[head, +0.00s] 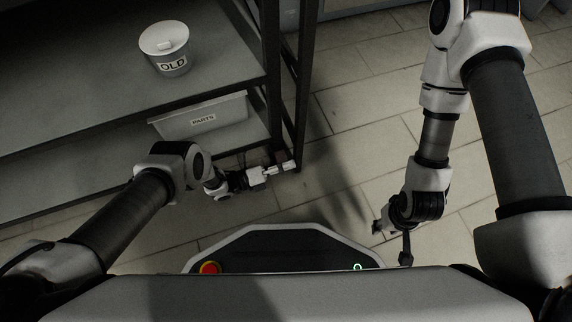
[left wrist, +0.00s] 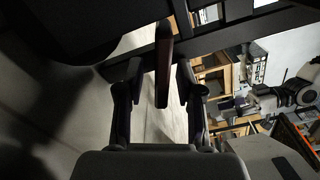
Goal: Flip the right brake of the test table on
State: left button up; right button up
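The test table appears to be the dark table (head: 60,110) at the upper left of the head view. My left gripper (head: 284,167) is low by the foot of its right-hand leg (head: 302,90). In the left wrist view my left gripper (left wrist: 158,75) has its fingers apart. A narrow dark reddish bar (left wrist: 164,62), possibly the brake lever, stands between the fingertips with gaps at both sides. I cannot tell whether it is on or off. My right gripper (head: 378,228) hangs low over the floor at the right, small and partly hidden by its wrist.
A white bucket (head: 165,44) marked OLD stands on the table top. A grey bin (head: 205,118) marked PARTS is on the lower shelf. My base shows at the bottom. The tiled floor (head: 370,110) right of the table is clear. Dark table frame bars cross close ahead of my left gripper.

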pick_arm(q)
jog(key=v, duration=1.2)
